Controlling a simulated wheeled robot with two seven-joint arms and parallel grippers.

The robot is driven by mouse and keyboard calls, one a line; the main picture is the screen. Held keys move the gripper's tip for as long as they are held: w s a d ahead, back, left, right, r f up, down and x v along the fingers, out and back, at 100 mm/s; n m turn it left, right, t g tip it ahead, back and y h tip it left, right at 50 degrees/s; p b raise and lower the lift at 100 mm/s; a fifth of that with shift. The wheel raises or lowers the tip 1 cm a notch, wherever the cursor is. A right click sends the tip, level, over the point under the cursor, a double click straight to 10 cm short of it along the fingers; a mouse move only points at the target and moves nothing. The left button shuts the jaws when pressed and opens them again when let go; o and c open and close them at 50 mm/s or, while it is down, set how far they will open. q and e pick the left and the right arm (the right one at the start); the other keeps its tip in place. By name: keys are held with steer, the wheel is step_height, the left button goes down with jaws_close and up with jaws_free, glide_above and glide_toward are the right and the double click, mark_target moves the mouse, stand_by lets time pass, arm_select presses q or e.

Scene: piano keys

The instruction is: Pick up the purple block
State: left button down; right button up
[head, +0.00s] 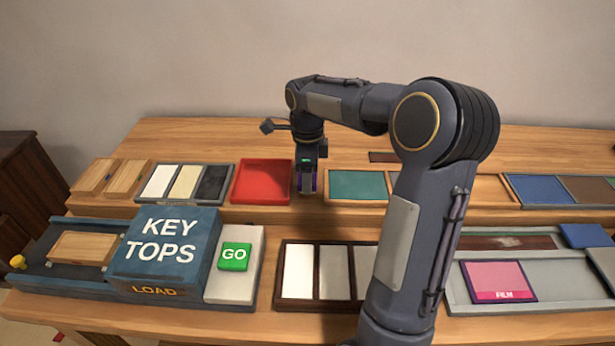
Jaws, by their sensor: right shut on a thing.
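My right arm reaches in from the lower right and bends over to the raised back shelf. Its gripper (307,186) points down between the red tray and the teal panel. It is shut on the purple block (313,180), of which only thin purple edges show; the fingers hide most of it. I cannot tell whether the block still touches the shelf. My left gripper is not in view.
The red tray (262,181) is just left of the gripper, and the teal panel (357,184) just right. The blue KEY TOPS box (167,248) and green GO button (235,257) stand in front. A pink FILM card (497,281) lies front right. The shelf behind is mostly bare.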

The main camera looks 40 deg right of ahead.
step_height(320, 180, up, 2)
steer(key=shift+r, duration=0.25)
steer(key=s+a+r, duration=0.2)
steer(key=s+r, duration=0.8)
steer(key=s, duration=0.3)
steer(key=shift+s+a, duration=0.35)
steer(key=shift+s, duration=0.05)
steer(key=o, duration=0.4)
steer(key=shift+c, duration=1.4)
steer(key=shift+f, duration=0.1)
